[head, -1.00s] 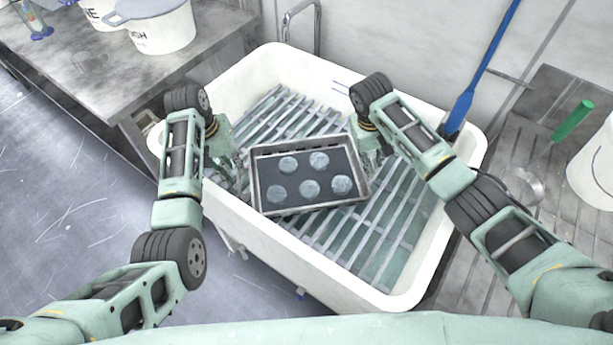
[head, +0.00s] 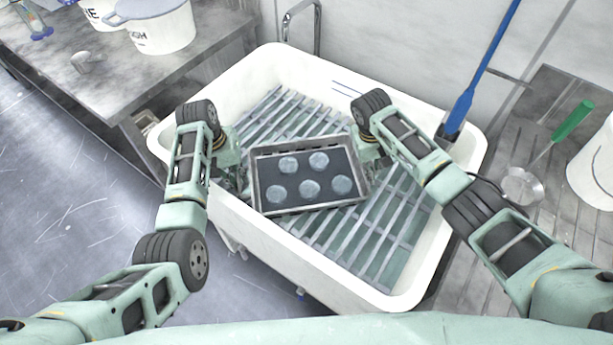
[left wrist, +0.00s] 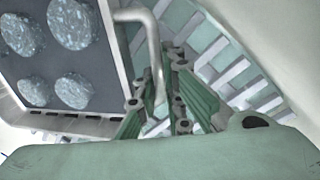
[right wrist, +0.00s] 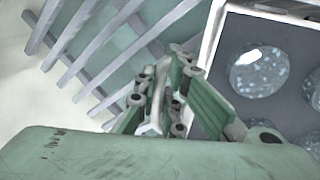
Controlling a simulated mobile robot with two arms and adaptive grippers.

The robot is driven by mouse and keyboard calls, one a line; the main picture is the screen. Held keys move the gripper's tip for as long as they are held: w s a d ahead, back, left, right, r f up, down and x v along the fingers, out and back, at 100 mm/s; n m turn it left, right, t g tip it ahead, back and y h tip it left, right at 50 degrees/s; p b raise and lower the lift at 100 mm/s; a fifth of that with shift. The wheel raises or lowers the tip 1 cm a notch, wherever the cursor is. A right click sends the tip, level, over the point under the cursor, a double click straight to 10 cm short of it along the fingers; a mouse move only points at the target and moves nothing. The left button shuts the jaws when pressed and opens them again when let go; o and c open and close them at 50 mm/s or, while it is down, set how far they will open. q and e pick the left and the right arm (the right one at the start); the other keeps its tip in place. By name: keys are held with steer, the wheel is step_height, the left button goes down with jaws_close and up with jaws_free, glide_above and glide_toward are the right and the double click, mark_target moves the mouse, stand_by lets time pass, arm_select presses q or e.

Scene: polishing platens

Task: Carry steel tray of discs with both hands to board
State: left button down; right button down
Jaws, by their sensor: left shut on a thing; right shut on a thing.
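The steel tray (head: 312,208) is rectangular with a dark floor and holds several grey speckled discs (head: 310,188). It is over the slatted rack in the white sink; I cannot tell whether it touches the slats. My left gripper (head: 238,180) is shut at the tray's left end, by a bent bar handle (left wrist: 152,45) in the left wrist view. My right gripper (head: 370,168) is shut at the right end; its fingertips (right wrist: 160,110) show beside the tray wall. The fingers partly hide both grips. A grooved draining board (head: 485,235) lies right of the sink.
The sink's white rim (head: 300,262) surrounds the slatted rack (head: 375,235). A blue-handled tool (head: 480,75) leans at its back right. Pots (head: 160,32) stand on the left bench.

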stand_by(0.6)
